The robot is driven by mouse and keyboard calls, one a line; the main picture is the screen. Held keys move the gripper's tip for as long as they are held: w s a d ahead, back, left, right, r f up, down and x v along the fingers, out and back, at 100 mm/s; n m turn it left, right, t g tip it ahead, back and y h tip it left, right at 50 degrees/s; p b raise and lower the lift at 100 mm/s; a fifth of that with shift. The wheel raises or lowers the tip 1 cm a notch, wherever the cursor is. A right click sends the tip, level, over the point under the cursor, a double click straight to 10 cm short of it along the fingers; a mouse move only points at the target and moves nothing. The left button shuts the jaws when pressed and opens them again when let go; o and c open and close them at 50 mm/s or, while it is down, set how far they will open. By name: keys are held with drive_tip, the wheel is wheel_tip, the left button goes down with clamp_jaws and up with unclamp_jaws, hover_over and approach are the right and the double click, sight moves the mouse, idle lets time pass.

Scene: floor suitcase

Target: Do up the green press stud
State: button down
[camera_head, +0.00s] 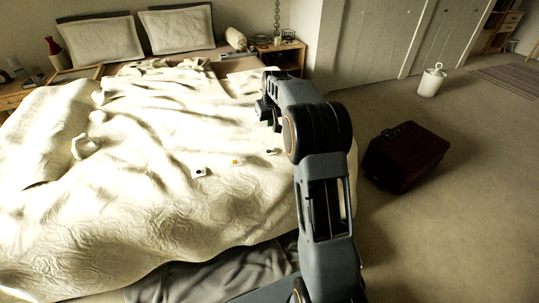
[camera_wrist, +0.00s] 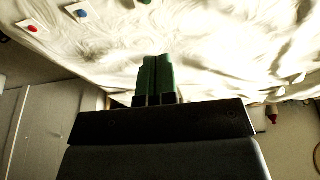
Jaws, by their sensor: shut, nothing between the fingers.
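In the wrist view a small green stud (camera_wrist: 145,2) sits on a pale patch at the top edge, partly cut off by the frame. My gripper (camera_wrist: 157,58) has green fingers that are pressed together with nothing between them. The fingers point toward the pale bed cover, apart from the green stud in the picture. Whether the stud is closed cannot be told. In the head view the arm's end (camera_head: 266,110) is above the bed's right side, and the fingers are not clear there.
In the wrist view a red stud (camera_wrist: 33,29) and a blue stud (camera_wrist: 82,13) lie to the left. In the head view small white patches, one with an orange spot (camera_head: 236,161), lie on the rumpled bed cover (camera_head: 130,210). A dark red suitcase (camera_head: 405,157) stands on the floor.

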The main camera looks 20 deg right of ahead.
drive_tip(key=b, duration=0.1)
hover_over(269, 151)
drive_tip(key=s, duration=0.4)
wheel_tip(269, 151, down, 6)
drive_tip(key=shift+w, duration=0.2)
drive_tip(key=x, duration=0.4)
drive_tip(key=b+x, duration=0.1)
drive_tip(key=x, duration=0.7)
drive_tip(key=shift+s+f, duration=0.15)
drive_tip(key=shift+s, duration=0.15)
drive_tip(key=shift+f+b, duration=0.3)
drive_tip(key=shift+f, duration=0.65)
